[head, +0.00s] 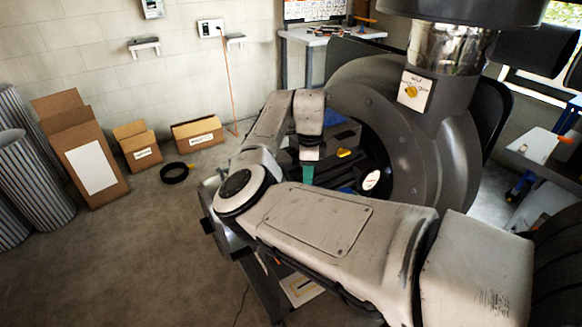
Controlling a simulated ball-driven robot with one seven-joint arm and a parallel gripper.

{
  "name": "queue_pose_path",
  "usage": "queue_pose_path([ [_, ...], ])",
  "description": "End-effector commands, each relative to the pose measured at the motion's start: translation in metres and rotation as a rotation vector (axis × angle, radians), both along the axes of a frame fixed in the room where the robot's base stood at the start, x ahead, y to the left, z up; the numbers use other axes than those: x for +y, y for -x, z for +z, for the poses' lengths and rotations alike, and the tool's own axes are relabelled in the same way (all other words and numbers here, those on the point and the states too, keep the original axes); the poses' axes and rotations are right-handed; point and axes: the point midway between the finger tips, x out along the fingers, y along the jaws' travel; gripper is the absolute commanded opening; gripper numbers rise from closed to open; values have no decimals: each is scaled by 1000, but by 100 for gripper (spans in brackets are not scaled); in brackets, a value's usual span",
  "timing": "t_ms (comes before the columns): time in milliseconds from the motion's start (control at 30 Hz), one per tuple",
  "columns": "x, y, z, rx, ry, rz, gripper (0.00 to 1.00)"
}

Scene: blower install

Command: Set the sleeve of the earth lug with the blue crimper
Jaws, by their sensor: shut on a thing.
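My gripper (309,157) points down at the end of my bent arm, in the middle of the head view, in front of the blower. It is shut on a green piece (308,173) that shows just below the fingers. Most of that piece is hidden, so I cannot tell what it is. A small blue patch (346,190) lies low to the right of the gripper, partly behind my forearm. I cannot tell whether it is the blue crimper. The earth lug and its sleeve cannot be made out.
The large grey blower housing (440,150) stands close to the right of my gripper. A small yellow thing (343,153) sits on a dark case near it. Cardboard boxes (138,145) and a black ring (174,173) are on the floor at left.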

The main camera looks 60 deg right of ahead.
Motion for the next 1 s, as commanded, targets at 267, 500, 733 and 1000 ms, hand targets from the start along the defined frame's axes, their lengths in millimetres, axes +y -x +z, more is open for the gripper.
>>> queue_pose_path([
  [267,-1,0,1,1,3,0,0],
  [500,0,0,2,3,3,0,0],
  [733,0,0,-9,4,4,2,0],
  [1000,0,0,-30,3,5,1,0],
])
